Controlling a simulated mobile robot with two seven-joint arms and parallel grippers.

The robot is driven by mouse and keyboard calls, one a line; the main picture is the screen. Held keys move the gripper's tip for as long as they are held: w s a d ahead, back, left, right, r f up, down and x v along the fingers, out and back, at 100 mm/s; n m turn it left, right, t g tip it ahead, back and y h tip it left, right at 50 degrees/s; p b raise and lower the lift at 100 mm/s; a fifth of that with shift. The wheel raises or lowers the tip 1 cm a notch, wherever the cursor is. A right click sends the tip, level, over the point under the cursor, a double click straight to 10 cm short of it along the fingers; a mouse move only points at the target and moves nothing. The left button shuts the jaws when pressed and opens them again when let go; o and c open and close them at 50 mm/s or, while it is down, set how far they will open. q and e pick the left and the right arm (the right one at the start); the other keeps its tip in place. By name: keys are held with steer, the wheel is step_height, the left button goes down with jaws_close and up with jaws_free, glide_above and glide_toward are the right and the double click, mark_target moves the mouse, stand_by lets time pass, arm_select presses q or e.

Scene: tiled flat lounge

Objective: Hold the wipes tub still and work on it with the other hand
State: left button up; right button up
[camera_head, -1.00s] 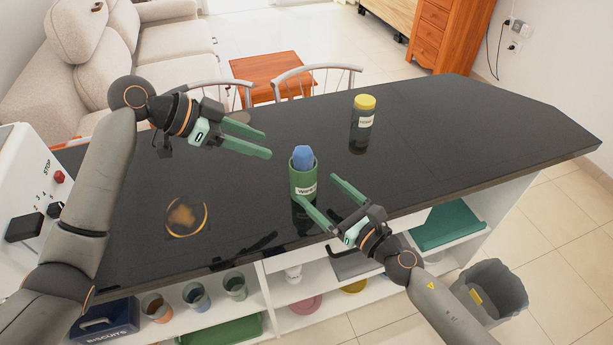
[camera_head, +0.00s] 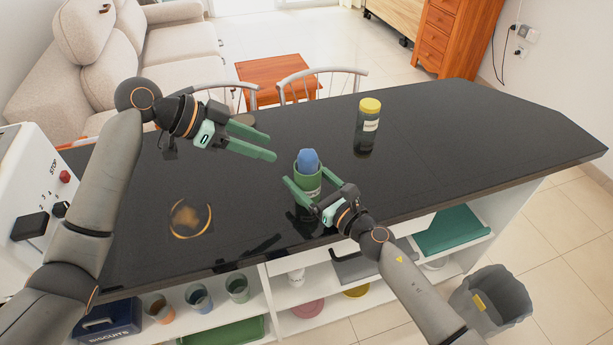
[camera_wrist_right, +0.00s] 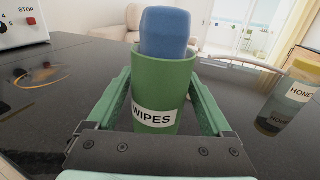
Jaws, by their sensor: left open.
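The wipes tub (camera_head: 308,184) is a green open cup labelled WIPES, upright on the dark counter; it also shows in the right wrist view (camera_wrist_right: 163,88). A blue rounded piece (camera_head: 308,161) sticks up out of its mouth, its lower part hidden inside; it fills the top middle of the wrist view (camera_wrist_right: 164,31). My right gripper (camera_head: 305,172) is open with one finger on each side of the tub; I cannot tell whether either finger touches it. My left gripper (camera_head: 271,145) is open and empty, above the counter, left of and a little higher than the tub.
A yellow-lidded honey jar (camera_head: 367,126) stands behind the tub to the right. A ring-shaped amber mark or dish (camera_head: 190,217) lies at left. A white machine (camera_head: 35,190) stands at the left edge. The counter's right part is clear.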

steer(key=c, duration=1)
steer(key=shift+c, duration=0.2)
stand_by(1.0)
